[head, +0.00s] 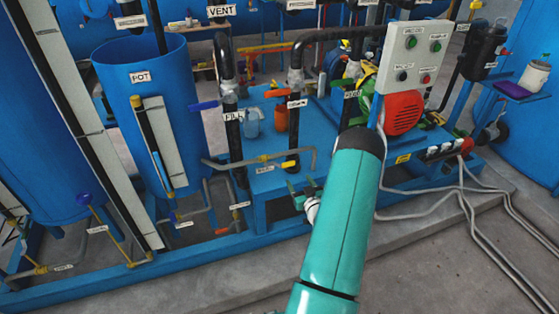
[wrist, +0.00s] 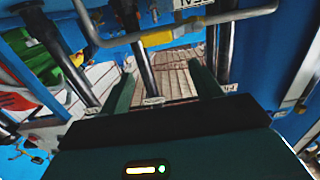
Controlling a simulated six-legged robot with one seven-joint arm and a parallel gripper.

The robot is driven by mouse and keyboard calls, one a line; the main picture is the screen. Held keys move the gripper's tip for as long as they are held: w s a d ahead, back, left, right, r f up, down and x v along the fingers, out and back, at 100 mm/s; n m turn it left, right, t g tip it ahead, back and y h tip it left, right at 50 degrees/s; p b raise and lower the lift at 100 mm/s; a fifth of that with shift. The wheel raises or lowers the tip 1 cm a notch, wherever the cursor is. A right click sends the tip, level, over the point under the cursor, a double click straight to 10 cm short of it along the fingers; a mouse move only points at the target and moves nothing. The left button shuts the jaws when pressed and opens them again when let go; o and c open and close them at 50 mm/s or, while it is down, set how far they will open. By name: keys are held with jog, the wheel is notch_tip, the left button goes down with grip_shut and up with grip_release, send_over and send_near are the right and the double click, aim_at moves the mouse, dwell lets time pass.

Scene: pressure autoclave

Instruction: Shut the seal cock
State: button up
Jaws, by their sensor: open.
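A grey pipe with a small yellow-handled cock (head: 290,164) runs low across the front of the blue skid in the head view. A white tag beside it (head: 265,169) appears to read SEAL, but is small. In the wrist view a yellow handle (wrist: 165,37) shows beside the grey pipe, beyond my fingertips, with an upside-down tag (wrist: 193,4) near it. My gripper (wrist: 163,82) is open with nothing between its fingers. It also shows in the head view (head: 297,194), just below and in front of the cock, apart from it. My forearm hides part of the skid.
Black upright pipes labelled FILL (head: 232,140) stand behind the cock. A blue POT tank (head: 150,110) is at left. A grey control box (head: 413,55) and red motor (head: 404,112) are at right. The concrete floor in front (head: 230,280) is clear.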

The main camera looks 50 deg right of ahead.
aim_at(289, 164)
jog(key=x, duration=1.3)
jog(key=shift+d+f, duration=0.15)
jog(key=c, duration=1.1)
